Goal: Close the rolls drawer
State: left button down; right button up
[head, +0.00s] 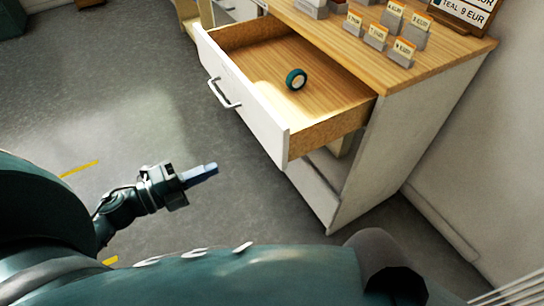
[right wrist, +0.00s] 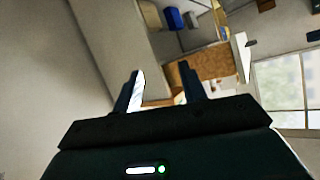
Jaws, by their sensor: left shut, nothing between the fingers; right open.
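The drawer (head: 245,105) is pulled out of a wooden-topped white cabinet (head: 410,130). Its white front has a metal handle (head: 224,94). A teal roll (head: 296,79) stands on its edge on the drawer's wooden floor. My left gripper (head: 214,169) is shut and empty, in front of the drawer and to the lower left of its front panel, apart from it. My right gripper (right wrist: 163,88) is open and empty in the right wrist view; its fingers are not seen in the head view. The drawer seems to show as a brown and white shape (right wrist: 215,66) beyond the right fingers.
Several small price tags on stands (head: 377,35) and a price board (head: 466,10) stand on the cabinet top. A pale wall (head: 500,130) is to the right. The right wrist view also shows a window (right wrist: 290,90).

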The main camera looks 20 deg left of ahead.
aim_at(273, 142)
pick_arm(q)
jog(key=p+x, duration=0.1)
jog(key=x, duration=1.2)
jog(key=shift+r, duration=0.1)
jog(key=shift+w+d, duration=0.2)
jog(key=shift+w, duration=0.1)
pick_arm(e)
jog(key=shift+w+a, duration=0.2)
jog(key=shift+w, duration=0.1)
